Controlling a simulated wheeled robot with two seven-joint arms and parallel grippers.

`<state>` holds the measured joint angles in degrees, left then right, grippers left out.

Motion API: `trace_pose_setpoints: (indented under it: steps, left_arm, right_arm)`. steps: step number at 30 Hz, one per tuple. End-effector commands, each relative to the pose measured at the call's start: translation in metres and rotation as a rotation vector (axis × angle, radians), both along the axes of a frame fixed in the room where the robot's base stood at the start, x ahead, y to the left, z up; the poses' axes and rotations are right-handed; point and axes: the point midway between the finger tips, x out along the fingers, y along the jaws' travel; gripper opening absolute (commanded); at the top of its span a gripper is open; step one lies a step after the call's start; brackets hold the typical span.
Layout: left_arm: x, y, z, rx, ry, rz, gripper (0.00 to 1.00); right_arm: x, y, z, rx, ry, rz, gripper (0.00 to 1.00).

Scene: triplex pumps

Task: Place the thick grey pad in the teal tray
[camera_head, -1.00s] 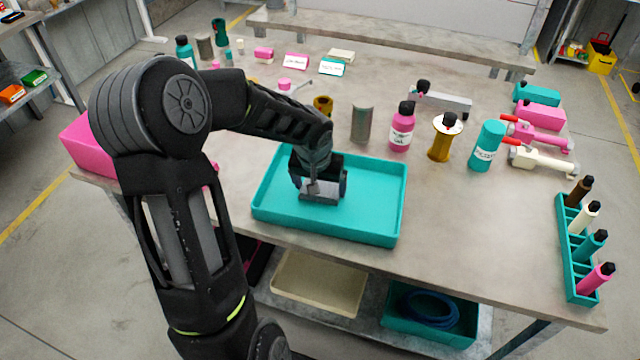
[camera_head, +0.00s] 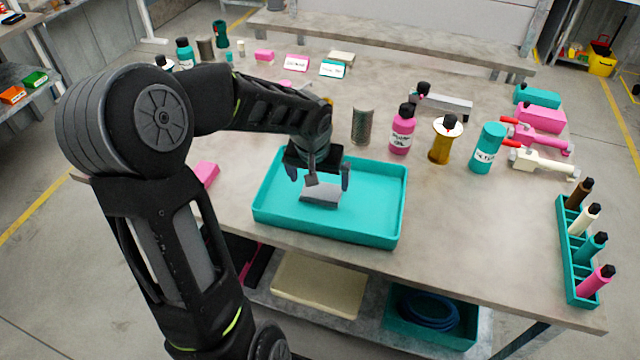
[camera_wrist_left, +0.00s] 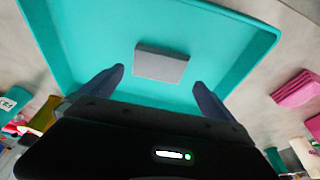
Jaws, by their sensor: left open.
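The thick grey pad (camera_head: 321,193) lies inside the teal tray (camera_head: 372,232), on its floor. In the left wrist view the pad (camera_wrist_left: 161,63) rests flat on the floor of the tray (camera_wrist_left: 90,50), apart from the walls. My left gripper (camera_head: 318,174) is open above the pad, on its far side in the head view. In the left wrist view the fingers of the left gripper (camera_wrist_left: 158,82) are spread wide, with nothing between them and the pad beyond their tips. My right gripper does not show.
A pink bottle (camera_head: 402,130), an amber bottle (camera_head: 443,140) and a teal bottle (camera_head: 487,148) stand behind the tray to the right. A teal rack (camera_head: 574,255) with several bottles is at the right edge. The table between the rack and tray is clear.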

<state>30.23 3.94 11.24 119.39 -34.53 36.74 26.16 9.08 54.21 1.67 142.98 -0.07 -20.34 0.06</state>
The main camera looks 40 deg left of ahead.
Motion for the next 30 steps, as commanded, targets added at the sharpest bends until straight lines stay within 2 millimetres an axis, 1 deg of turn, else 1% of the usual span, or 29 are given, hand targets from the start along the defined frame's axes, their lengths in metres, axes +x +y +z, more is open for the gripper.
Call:
trace_pose_setpoints:
  steps: [1, 3, 6, 10, 15, 30]
  left_arm:
    - [-0.002, -0.001, 0.012, 0.002, -0.005, 0.0, 1.0]
    - [-0.006, -0.003, 0.027, 0.003, -0.005, 0.001, 1.0]
    - [-0.012, -0.006, 0.044, 0.0, -0.003, 0.0, 1.0]
    - [-0.017, -0.008, 0.061, 0.001, -0.002, 0.0, 1.0]
    - [-0.02, -0.009, 0.068, -0.001, 0.001, 0.0, 1.0]
    - [-0.02, -0.009, 0.068, -0.001, 0.001, 0.0, 1.0]
  right_arm:
    - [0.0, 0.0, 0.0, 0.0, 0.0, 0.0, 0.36]
    - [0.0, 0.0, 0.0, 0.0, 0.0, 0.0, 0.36]
    - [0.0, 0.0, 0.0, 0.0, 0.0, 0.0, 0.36]
    - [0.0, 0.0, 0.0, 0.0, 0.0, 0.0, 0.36]
    - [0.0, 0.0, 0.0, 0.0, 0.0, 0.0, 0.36]
    - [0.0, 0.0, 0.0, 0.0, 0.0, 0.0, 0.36]
